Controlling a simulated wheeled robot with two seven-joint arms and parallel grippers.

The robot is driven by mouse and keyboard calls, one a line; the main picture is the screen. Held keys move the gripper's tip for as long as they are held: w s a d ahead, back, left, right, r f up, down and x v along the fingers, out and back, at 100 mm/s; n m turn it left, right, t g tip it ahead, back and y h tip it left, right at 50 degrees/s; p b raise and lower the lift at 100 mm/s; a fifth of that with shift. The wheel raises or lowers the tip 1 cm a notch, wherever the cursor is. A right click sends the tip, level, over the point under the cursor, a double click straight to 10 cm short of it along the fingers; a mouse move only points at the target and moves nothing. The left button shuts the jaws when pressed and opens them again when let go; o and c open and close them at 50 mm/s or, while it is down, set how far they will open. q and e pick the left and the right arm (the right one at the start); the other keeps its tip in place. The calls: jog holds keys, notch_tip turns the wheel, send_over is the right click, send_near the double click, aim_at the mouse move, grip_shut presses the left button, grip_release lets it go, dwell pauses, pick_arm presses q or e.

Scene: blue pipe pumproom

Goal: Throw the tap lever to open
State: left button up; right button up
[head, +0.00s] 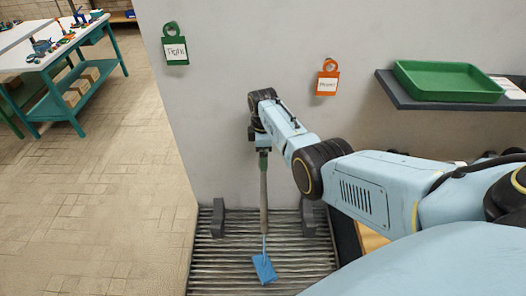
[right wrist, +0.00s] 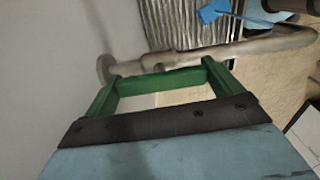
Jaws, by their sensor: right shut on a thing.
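My right gripper (head: 263,153) is near the white wall, above a grey pipe (head: 263,195) with a blue flat piece (head: 264,268) at its lower end. In the right wrist view my right gripper (right wrist: 158,84) shows two green fingers. A green bar (right wrist: 165,81), apparently the tap lever, spans between their tips, and the gripper is shut on it. The grey pipe (right wrist: 260,47) runs just beyond the bar from a round flange at the wall. The lever is mostly hidden by my gripper in the head view. My left gripper is not in view.
A slatted grate (head: 210,262) lies below, with grey brackets (head: 219,218) either side of the pipe. A green tag (head: 171,30) and an orange tag (head: 327,66) hang on the wall. A shelf holds a green tray (head: 448,94) at right.

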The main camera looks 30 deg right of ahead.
jog(key=o, duration=0.7)
jog(key=shift+r, duration=0.1)
jog(key=shift+w+r, duration=0.1)
jog(key=shift+r, duration=0.55)
notch_tip(320, 180, up, 12)
jog(key=shift+r+b, duration=0.1)
jog(key=shift+b, duration=0.3)
